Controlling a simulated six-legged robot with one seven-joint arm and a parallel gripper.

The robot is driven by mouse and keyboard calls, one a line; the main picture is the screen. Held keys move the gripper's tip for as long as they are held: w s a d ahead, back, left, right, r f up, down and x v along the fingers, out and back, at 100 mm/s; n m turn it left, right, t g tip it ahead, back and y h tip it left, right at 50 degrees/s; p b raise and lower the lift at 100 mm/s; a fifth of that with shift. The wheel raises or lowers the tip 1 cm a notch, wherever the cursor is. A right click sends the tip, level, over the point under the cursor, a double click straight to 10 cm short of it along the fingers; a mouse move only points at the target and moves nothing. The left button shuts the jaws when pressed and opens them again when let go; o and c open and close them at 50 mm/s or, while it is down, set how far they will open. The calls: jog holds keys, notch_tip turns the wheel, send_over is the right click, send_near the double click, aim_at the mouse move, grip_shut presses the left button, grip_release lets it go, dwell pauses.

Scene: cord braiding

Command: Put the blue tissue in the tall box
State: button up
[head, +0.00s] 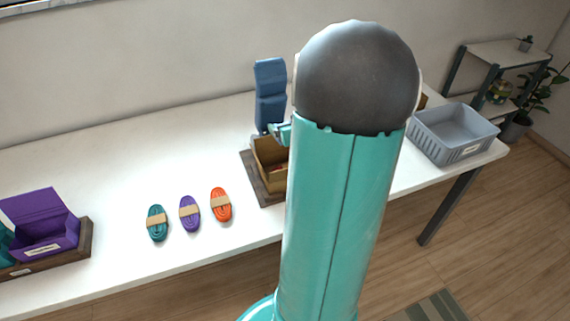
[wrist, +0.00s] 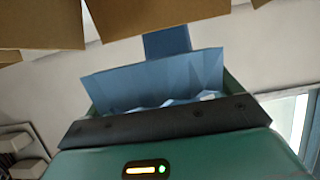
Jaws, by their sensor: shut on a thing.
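The blue tissue (head: 270,90) stands up as a tall, creased blue strip above the back of the tan box in the head view. In the wrist view the blue tissue (wrist: 155,80) spreads wide and crumpled between the fingers, and a narrow part runs on toward tan panels. My gripper (wrist: 160,98) is shut on it. In the head view only a teal bit of my gripper (head: 280,131) shows beside the tissue's lower end. The open tan box (head: 265,156) sits on a dark wooden base; my arm hides its right side. I cannot tell whether the tissue touches the box.
Teal (head: 157,223), purple (head: 190,214) and orange (head: 221,204) cord bundles lie on the white table (head: 120,160). A purple open box (head: 42,215) stands at the left. A grey basket (head: 455,133) stands at the right end. The table's back left is clear.

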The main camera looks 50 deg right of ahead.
jog(key=shift+w+f, duration=0.1)
jog(key=shift+f, duration=0.3)
jog(key=f, duration=0.5)
jog(key=shift+s+d, duration=0.1)
jog(key=shift+s, duration=0.15)
jog(key=o, duration=0.7)
jog(key=shift+r, duration=0.1)
